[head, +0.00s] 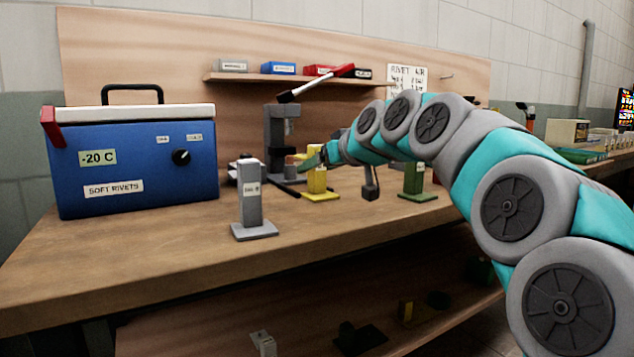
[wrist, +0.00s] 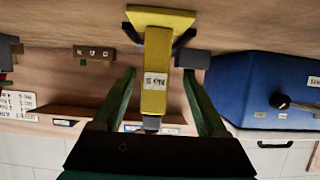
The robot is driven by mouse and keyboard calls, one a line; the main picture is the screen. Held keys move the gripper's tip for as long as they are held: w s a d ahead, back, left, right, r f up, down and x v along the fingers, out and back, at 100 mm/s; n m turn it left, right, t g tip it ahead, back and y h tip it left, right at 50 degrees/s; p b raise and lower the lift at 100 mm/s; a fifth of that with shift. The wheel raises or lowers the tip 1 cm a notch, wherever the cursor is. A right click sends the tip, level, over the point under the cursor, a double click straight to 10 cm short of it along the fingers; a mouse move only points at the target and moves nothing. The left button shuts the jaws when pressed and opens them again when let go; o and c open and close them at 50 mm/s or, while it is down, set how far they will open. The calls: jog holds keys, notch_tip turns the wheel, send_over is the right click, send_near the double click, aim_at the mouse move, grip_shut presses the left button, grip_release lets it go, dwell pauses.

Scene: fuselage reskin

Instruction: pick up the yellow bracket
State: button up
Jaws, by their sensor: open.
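The yellow bracket (head: 320,187) stands upright on the workbench, with a flat base and a labelled post. In the wrist view, which looks upside down, the yellow bracket (wrist: 155,70) lies between the two green fingers of my gripper (wrist: 158,78), with its base beyond the fingertips. A gap shows on each side of the post, so my gripper is open. In the head view my gripper (head: 322,157) is at the upper part of the post, and my arm reaches in from the right. Contact cannot be told.
A grey bracket (head: 251,200) stands front left of the yellow one, a green bracket (head: 415,183) to its right. A dark press (head: 276,140) with a red-handled lever is behind. A blue cooler (head: 135,160) fills the left. The bench front (head: 150,255) is clear.

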aim_at(312, 170)
jog(key=shift+x, duration=2.5)
jog(key=shift+w+d+r, duration=0.1)
jog(key=shift+w+d, duration=0.05)
jog(key=shift+w, duration=0.05)
jog(key=shift+c, duration=0.2)
grip_shut()
